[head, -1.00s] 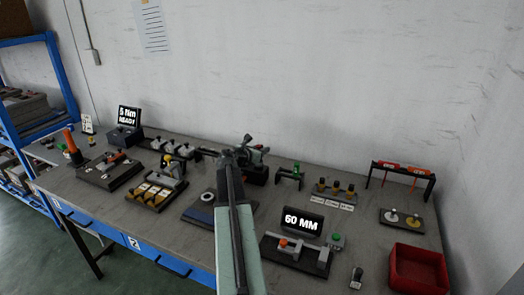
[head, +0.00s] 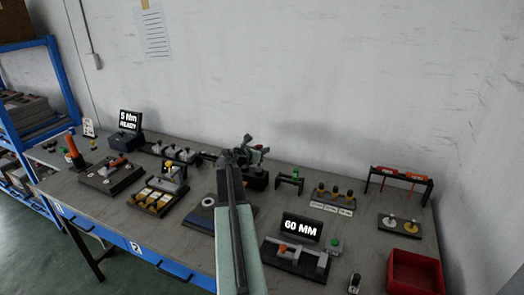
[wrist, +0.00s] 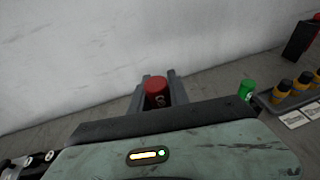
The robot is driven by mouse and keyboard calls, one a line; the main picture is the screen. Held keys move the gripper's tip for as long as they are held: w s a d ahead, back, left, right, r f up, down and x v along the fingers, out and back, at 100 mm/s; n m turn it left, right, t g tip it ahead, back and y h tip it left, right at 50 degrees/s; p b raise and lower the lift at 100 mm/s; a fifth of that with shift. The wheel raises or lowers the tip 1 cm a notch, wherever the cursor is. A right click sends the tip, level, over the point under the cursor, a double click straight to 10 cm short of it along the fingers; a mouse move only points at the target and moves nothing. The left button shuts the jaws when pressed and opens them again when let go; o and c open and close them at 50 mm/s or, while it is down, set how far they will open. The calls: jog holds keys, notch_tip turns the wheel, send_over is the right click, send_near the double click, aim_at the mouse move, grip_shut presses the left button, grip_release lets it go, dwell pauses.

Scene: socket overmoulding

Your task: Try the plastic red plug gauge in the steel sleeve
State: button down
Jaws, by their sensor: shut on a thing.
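My gripper (head: 252,146) is raised over the back of the bench, near the wall, in the head view. In the wrist view its two grey fingers (wrist: 158,92) are closed around a red plug gauge (wrist: 156,86) with pale marking on its side. In the head view the arm and gripper hide the gauge. A light grey ring (head: 208,202) lies on a dark and blue pad left of my arm; I cannot tell whether it is the steel sleeve.
A stand with a green plug (head: 297,175) is right of the gripper, then several orange-topped plugs (head: 335,192). The "60 MM" display (head: 302,227) and its fixture are in front. A red bin (head: 414,272) stands at the right. Bare bench separates these stations.

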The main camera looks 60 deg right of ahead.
notch_tip(320, 180, up, 5)
jog(key=p, duration=0.4)
jog(key=shift+p, duration=0.4)
jog(key=shift+s, duration=0.1)
